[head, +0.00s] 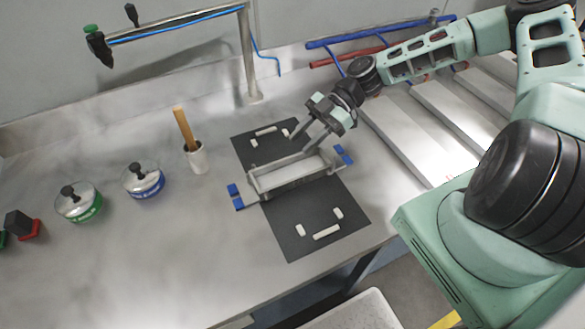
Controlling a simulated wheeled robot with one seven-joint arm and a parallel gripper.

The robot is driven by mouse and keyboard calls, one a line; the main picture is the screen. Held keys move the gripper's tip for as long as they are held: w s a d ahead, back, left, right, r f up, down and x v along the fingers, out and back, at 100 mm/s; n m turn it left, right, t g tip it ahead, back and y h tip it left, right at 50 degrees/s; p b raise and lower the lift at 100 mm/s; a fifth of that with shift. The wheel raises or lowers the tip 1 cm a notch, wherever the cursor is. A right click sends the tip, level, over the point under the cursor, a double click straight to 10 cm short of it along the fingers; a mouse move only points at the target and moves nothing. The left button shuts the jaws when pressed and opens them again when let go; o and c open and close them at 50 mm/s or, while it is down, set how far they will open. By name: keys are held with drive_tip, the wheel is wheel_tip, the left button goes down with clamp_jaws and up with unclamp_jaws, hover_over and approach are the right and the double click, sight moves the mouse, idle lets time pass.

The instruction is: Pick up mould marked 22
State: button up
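A pale rectangular mould (258,188) with raised walls lies across a black mat (285,222). Blue clamp-like pieces show at its left end (236,197) and its right end (343,154). No number can be read on it, so I cannot tell whether it is marked 22. My gripper (299,144) reaches in from the upper right, tilted, with its fingers pointing down-left at the mould's far long side. The two dark fingers are apart, with nothing visible between them. I cannot tell whether the fingertips touch the mould.
Small white blocks (326,232) lie on the mat. A white cup with a wooden handle (195,157), a blue-banded pot (143,181) and a green-banded pot (78,204) stand left. A metal post (248,60) stands behind. Long metal bars (410,130) lie right. The front left table is clear.

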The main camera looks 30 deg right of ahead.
sight(285, 159)
drive_tip(key=p+x, duration=0.2)
drive_tip(key=x, duration=0.2)
drive_tip(key=shift+a, duration=0.4)
drive_tip(key=shift+s+a+f, duration=0.1)
drive_tip(key=shift+a+f, duration=0.25)
drive_tip(key=shift+f, duration=0.1)
clamp_jaws()
idle(0.8)
